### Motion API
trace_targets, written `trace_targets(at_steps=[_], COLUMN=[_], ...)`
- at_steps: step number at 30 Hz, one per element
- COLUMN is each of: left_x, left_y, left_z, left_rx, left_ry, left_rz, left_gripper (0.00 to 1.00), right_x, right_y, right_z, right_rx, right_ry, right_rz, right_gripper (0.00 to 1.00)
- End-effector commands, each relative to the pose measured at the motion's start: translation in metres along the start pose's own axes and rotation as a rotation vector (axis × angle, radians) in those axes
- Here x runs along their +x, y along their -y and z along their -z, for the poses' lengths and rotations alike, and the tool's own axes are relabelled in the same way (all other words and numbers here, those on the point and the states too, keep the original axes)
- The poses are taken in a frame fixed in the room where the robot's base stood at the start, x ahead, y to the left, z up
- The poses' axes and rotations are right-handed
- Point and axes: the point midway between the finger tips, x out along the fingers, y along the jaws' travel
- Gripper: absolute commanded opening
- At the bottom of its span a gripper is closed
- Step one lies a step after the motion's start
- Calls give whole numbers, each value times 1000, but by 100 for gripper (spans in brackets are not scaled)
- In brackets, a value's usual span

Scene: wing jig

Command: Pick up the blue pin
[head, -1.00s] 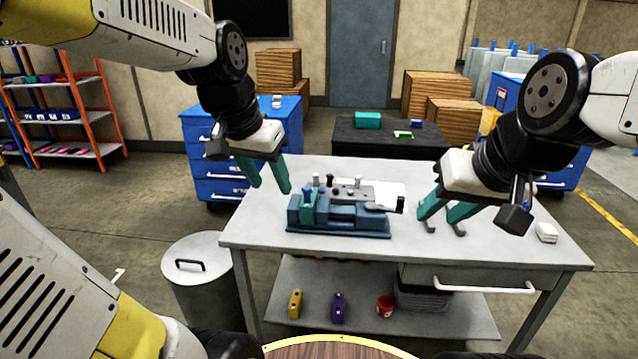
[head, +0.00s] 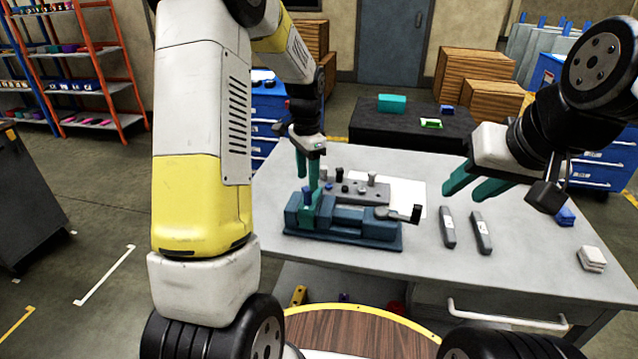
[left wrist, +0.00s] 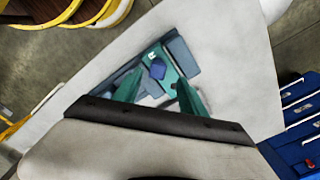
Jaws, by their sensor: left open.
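The blue pin (head: 307,194) stands in the left end of the blue-grey wing jig (head: 345,238) on the table. In the left wrist view the blue pin (left wrist: 158,69) shows on a teal part of the jig, between and just beyond the fingertips. My left gripper (head: 309,182) points down right over the pin, open, with teal fingers; I cannot tell whether they touch it. In the left wrist view the left gripper's fingers (left wrist: 158,90) are spread apart with nothing held. My right gripper (head: 474,192) hangs above the table's right half, open and empty.
A grey block (head: 350,192) with several small pins lies behind the jig by a white sheet (head: 407,192). Two grey bars (head: 464,232), a small blue item (head: 565,216) and white pads (head: 591,259) lie to the right. The front right of the tabletop is clear.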

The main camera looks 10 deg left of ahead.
Motion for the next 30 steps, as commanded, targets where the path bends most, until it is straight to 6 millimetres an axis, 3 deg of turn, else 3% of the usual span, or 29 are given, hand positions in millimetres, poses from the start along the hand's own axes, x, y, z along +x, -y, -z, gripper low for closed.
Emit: trace_targets(at_steps=[9, 18, 26, 30], left_x=[44, 49, 49, 49], left_y=[-5, -5, -5, -5], left_z=[-4, -4, -4, -4], left_rx=[-1, -2, -1, -1], left_ry=[2, 0, 0, -1], left_rz=[-2, 0, 0, 0], left_gripper=[49, 49, 0, 0], right_x=[0, 0, 0, 0], right_y=[0, 0, 0, 0], right_z=[0, 0, 0, 0], right_rx=[0, 0, 0, 0], right_ry=[0, 0, 0, 0], right_rz=[0, 0, 0, 0], right_gripper=[36, 36, 36, 36])
